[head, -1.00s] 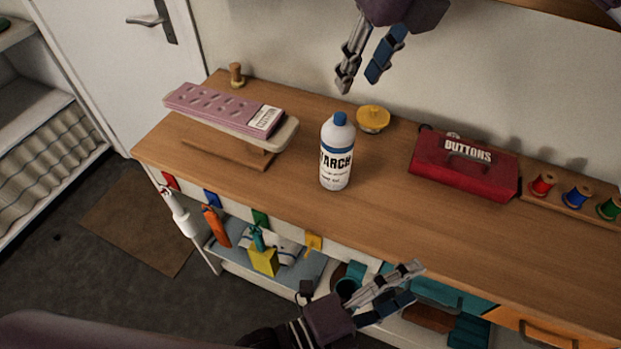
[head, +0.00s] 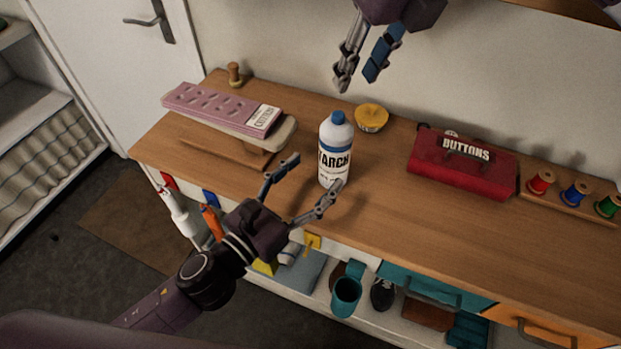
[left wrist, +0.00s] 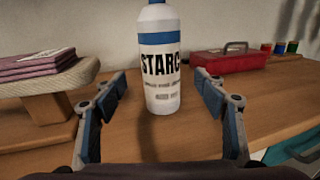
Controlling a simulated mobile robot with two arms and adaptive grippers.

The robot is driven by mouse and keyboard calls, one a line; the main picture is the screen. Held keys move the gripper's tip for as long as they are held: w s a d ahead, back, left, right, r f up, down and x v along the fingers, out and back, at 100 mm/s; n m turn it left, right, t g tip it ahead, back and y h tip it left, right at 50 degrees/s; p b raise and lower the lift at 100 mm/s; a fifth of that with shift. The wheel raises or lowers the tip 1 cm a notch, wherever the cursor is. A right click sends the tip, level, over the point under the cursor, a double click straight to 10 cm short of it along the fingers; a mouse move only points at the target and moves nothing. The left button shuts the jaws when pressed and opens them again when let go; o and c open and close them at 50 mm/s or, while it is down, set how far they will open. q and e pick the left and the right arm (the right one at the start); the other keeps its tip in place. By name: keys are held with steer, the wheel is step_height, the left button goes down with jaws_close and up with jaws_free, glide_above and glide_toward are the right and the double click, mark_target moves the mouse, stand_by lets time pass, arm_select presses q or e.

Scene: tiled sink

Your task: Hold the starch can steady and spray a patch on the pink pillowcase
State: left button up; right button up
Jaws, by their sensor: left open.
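The starch can (head: 336,150) is white with a blue cap and stands upright on the wooden worktop. It also shows in the left wrist view (left wrist: 160,65), between my fingers and beyond them. My left gripper (head: 310,178) is open in front of the can, its fingers spread toward either side; I see no grip on it. My right gripper (head: 360,77) hangs above the back of the worktop, apart from the can, its two fingers spread with nothing between them. The folded pink pillowcase (head: 215,105) lies on a small sleeve board (head: 273,140) at the left.
A yellow round pincushion-like item (head: 371,117) stands just behind the can. A red buttons box (head: 462,160) and thread spools (head: 575,193) stand to the right. A small wooden spool (head: 235,74) is at the back left. The front right worktop (head: 450,225) is clear.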

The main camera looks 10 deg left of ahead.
mark_target(325, 164)
arm_select(q)
steer(key=shift+x, duration=3.55)
steer(key=shift+c, duration=0.2)
steer(key=c, duration=1.5)
steer(key=shift+c, duration=0.6)
arm_select(e)
jaws_close()
